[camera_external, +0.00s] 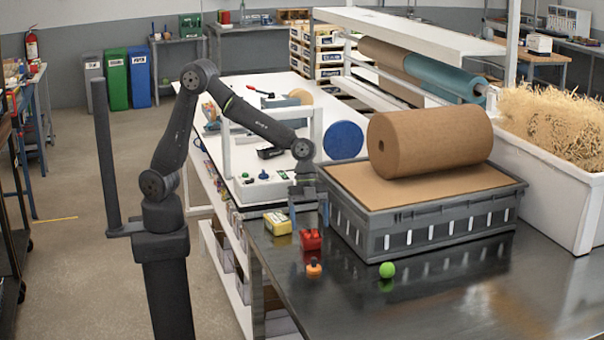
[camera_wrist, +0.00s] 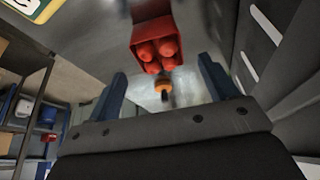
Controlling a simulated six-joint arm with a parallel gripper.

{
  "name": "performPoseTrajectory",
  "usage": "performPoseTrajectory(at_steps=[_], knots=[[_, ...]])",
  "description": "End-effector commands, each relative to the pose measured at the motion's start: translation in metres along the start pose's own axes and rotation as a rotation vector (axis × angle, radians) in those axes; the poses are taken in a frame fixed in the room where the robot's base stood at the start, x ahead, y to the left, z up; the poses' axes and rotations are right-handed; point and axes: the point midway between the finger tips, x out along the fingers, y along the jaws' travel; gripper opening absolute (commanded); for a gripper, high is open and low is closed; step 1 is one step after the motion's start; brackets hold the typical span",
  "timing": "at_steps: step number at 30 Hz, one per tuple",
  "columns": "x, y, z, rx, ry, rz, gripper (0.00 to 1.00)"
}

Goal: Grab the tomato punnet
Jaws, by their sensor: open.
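The tomato punnet (camera_external: 311,240) is a small red tub with several red tomatoes, standing on the dark metal table. In the wrist view the punnet (camera_wrist: 155,40) shows at the top centre, beyond my fingertips. My gripper (camera_external: 308,205) points down above and slightly behind the punnet, close to the grey crate's left end. In the wrist view my gripper (camera_wrist: 160,75) has its two blue-grey fingers spread apart with nothing between them. The punnet is not touched by the fingers in the wrist view.
A yellow-and-white box (camera_external: 278,223) stands left of the punnet. An orange item (camera_external: 314,267) and a green ball (camera_external: 387,270) lie in front. The grey crate (camera_external: 425,240), bearing a brown paper roll (camera_external: 430,140), blocks the right. The front right tabletop (camera_external: 480,290) is clear.

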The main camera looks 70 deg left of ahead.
Motion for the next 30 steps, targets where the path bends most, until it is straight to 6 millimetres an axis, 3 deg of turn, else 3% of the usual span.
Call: performPoseTrajectory(at_steps=[12, 21, 29, 30], knots=[[0.049, 0.0, 0.008, 0.0, -0.001, 0.001, 0.78], [0.053, -0.001, 0.008, 0.0, 0.0, -0.002, 0.78], [0.053, -0.001, 0.008, 0.0, -0.001, -0.002, 0.29], [0.053, -0.001, 0.008, 0.0, 0.0, -0.002, 0.29]])
